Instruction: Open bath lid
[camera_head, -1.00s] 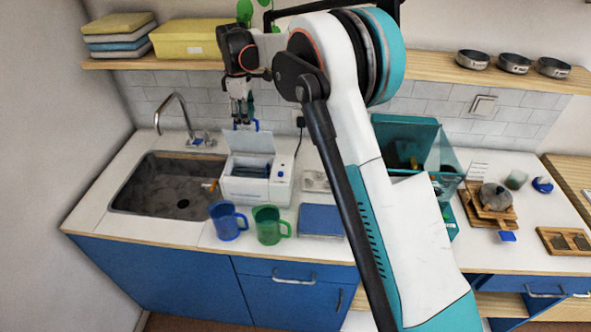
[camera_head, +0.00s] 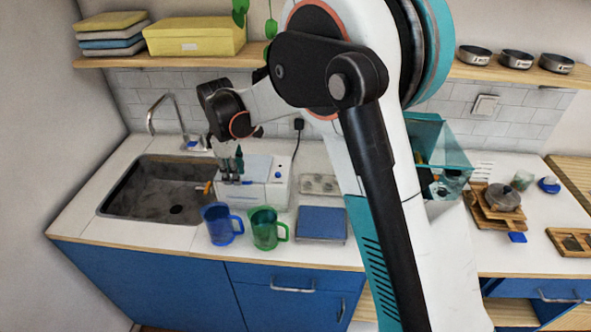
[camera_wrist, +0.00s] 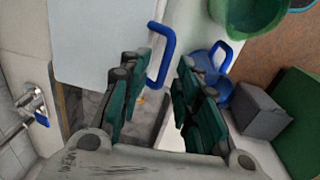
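The bath is a white box (camera_head: 268,195) on the counter, right of the sink in the head view. Its lid (camera_head: 258,165) looks down over the box, with no inside showing, though my gripper hides part of it. In the wrist view the lid appears as a white panel (camera_wrist: 95,40) with a blue loop handle (camera_wrist: 162,58) at its edge. My gripper (camera_head: 230,178) is at the box's front left. In the wrist view its two green-black fingers (camera_wrist: 160,78) stand apart, with the handle around their tips and a gap visible. Contact cannot be told.
A blue mug (camera_head: 222,226) and a green mug (camera_head: 265,230) stand just in front of the bath. A blue-topped plate (camera_head: 321,223) lies to their right. The sink (camera_head: 150,190) and tap (camera_head: 165,112) are left. A shelf (camera_head: 120,62) runs above.

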